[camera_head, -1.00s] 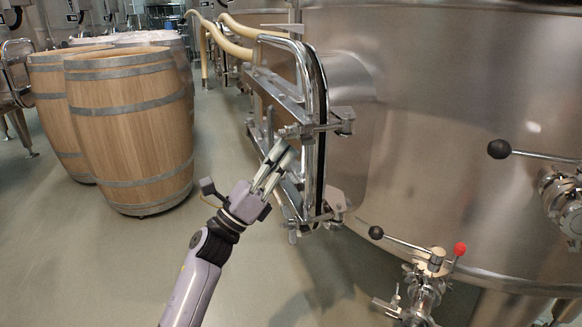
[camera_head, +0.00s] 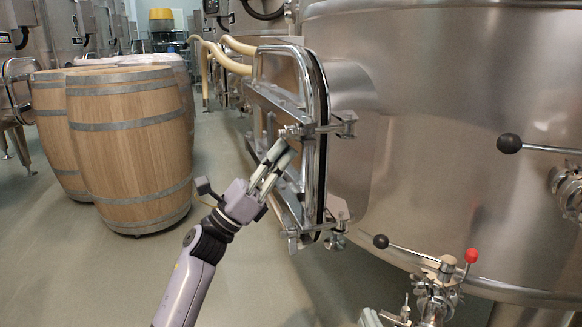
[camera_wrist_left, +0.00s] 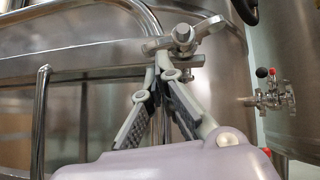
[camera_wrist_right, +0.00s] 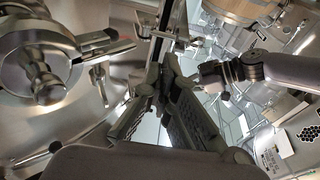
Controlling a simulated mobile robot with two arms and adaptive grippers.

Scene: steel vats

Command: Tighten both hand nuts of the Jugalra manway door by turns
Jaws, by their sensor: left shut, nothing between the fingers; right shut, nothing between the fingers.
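The steel manway door (camera_head: 285,75) stands in the side of the vat, its edge and dark seal facing me. The upper hand nut (camera_head: 290,132) sits on a clamp across the door's edge; it also shows in the left wrist view (camera_wrist_left: 183,36). The lower clamp with its hand nut (camera_head: 292,238) is near the door's bottom edge. My left gripper (camera_head: 286,150) is shut and empty, its tips just below the upper nut; contact is unclear. My right gripper (camera_wrist_right: 156,70) is shut and empty in the right wrist view, close to the door's edge.
Wooden barrels (camera_head: 130,145) stand at the left. A valve with a red knob (camera_head: 440,275) and black-knobbed handles (camera_head: 509,143) stick out from the vat (camera_head: 430,120) at the right. Pale hoses (camera_head: 222,58) run behind the door. The floor before the door is free.

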